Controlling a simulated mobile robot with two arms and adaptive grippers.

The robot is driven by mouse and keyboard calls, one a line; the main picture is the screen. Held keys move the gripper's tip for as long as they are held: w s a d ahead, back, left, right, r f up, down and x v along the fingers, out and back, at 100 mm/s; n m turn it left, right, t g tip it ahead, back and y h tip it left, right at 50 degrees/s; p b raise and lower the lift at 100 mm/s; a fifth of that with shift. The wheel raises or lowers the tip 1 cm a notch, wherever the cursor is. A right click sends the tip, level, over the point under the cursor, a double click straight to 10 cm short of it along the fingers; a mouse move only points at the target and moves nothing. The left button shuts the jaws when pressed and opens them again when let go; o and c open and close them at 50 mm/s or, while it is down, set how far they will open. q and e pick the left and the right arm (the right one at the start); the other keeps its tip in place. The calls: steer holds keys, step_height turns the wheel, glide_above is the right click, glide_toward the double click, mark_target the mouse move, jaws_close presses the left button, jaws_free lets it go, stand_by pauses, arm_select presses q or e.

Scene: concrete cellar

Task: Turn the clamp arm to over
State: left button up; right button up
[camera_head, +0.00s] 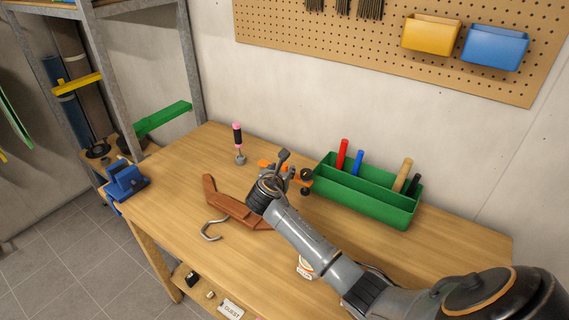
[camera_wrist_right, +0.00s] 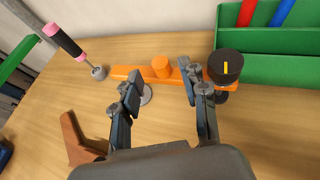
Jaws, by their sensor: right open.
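The clamp arm is an orange bar (camera_wrist_right: 122,72) lying across the right wrist view, with a short orange post (camera_wrist_right: 160,67) near its middle. A black round knob with a yellow mark (camera_wrist_right: 226,66) is at its right end. In the head view the orange arm (camera_head: 264,165) is partly hidden by my right gripper (camera_head: 291,166). In the right wrist view the right gripper (camera_wrist_right: 162,78) is open, with one finger on each side of the orange post. Nothing is clearly gripped; whether a finger touches the bar cannot be told. My left gripper is not in view.
A green divided box (camera_head: 365,197) with pens stands right of the clamp. A pink-and-black handled tool (camera_head: 238,140) stands behind it. A brown wooden piece (camera_head: 232,207) and a metal hook (camera_head: 211,230) lie in front. A blue vise-like thing (camera_head: 125,180) sits at the left edge.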

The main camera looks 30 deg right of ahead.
mark_target(284, 166)
steer(key=x, duration=0.4)
steer(key=shift+w+d, duration=0.15)
steer(key=shift+w, duration=0.05)
steer(key=shift+w+d+f, duration=0.15)
steer(key=shift+w+d, duration=0.05)
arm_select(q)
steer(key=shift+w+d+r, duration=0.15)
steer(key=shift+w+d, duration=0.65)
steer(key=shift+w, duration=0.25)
arm_select(e)
jaws_close()
